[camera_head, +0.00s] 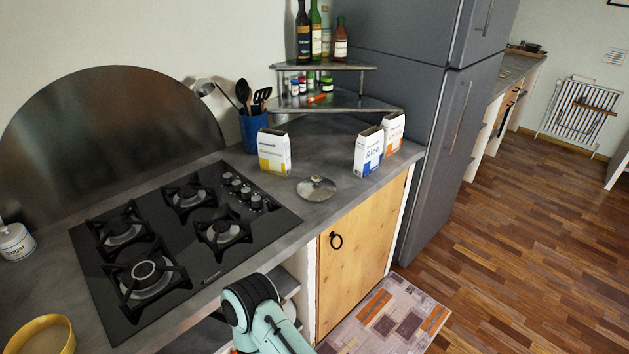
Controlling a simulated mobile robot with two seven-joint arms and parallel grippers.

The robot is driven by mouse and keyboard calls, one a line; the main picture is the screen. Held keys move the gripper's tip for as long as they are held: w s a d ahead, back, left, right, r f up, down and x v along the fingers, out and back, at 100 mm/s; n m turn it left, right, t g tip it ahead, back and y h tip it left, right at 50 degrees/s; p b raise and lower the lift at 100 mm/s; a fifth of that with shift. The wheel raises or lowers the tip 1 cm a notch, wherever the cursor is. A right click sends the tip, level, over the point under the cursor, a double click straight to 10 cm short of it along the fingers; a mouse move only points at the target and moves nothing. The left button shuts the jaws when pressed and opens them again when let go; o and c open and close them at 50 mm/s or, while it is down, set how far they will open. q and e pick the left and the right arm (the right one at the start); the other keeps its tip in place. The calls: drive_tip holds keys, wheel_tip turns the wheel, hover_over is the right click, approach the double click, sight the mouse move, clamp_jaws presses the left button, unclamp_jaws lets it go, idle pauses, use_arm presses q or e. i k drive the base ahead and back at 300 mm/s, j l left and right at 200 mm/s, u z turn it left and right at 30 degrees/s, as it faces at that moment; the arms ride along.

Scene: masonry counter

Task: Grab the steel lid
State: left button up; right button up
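The steel lid (317,189) is a round, shiny disc with a small knob on top. It lies on the grey counter between the hob and the rice box. Nothing is touching it from above. A teal and black arm of mine comes in at the bottom middle, in front of the counter edge and well short of the lid. Its gripper fingers cannot be made out, and no other gripper shows.
The black gas hob (180,240) lies left of the lid. A yellow and white box (274,152), a rice box (368,151) and an orange and white box (393,132) stand behind and right of it. A utensil pot (254,130) and corner shelf (335,104) are behind. Counter around the lid is clear.

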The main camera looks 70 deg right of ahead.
sight(316, 187)
drive_tip(key=k+l, duration=0.15)
drive_tip(key=l, duration=0.25)
drive_tip(key=k+l+u, duration=0.15)
drive_tip(key=l, duration=0.3)
drive_tip(key=k+l, duration=0.15)
drive_tip(key=l, duration=0.25)
drive_tip(key=k+l+u, duration=0.15)
drive_tip(key=l, duration=0.25)
drive_tip(key=k+l, duration=0.25)
drive_tip(key=l, duration=0.15)
